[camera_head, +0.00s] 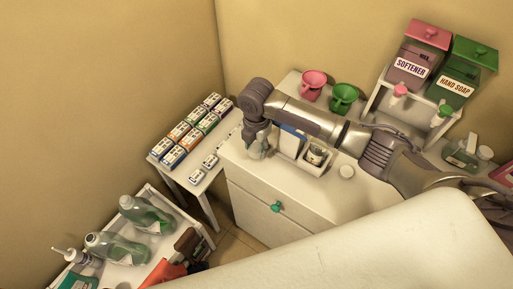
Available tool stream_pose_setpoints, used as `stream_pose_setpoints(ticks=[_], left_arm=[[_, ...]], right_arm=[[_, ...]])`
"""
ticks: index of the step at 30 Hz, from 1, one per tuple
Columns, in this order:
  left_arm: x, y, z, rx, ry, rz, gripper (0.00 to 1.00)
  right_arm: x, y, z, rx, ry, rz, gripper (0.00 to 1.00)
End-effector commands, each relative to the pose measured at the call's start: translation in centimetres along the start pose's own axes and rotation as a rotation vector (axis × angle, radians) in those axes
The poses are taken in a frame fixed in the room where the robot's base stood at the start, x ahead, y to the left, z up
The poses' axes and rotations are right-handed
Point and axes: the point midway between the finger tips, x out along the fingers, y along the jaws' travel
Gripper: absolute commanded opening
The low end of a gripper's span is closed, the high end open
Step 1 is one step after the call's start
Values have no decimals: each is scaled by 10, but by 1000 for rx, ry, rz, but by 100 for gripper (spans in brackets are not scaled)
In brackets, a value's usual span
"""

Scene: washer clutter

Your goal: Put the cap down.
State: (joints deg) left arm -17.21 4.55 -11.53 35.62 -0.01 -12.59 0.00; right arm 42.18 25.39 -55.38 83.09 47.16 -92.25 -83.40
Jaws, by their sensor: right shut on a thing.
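My right arm comes in from the right and reaches across the white cabinet. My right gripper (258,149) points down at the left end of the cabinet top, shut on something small. The fingers mostly hide the held thing; it is likely the cap, but its shape and colour are hard to make out. I cannot tell whether it touches the cabinet top (244,167). My left gripper is not in view.
A white bin (315,157) with a jar stands right of the gripper. Softener (410,68) and hand soap (457,85) containers sit on a rack. Small boxes (190,133) and bottles (146,214) fill the left tables.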

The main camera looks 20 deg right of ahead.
Motion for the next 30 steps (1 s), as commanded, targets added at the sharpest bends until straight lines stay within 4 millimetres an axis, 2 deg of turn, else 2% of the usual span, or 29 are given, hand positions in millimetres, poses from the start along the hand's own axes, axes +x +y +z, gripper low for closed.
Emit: stream_pose_setpoints(ticks=[1, 6, 17, 18, 21, 30], left_arm=[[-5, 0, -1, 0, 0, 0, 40], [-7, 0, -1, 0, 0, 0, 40], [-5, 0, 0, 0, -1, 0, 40], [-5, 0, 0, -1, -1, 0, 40], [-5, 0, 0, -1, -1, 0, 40], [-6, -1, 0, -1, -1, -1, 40]], right_arm=[[6, 0, 0, 2, 1, -3, 13], [20, 0, 0, 1, 0, 0, 13], [24, 0, 0, 1, 0, 0, 13], [23, 0, 0, 1, 0, 1, 55], [23, 0, 0, 1, 0, 1, 72], [23, 0, 0, 1, 0, 1, 73]])
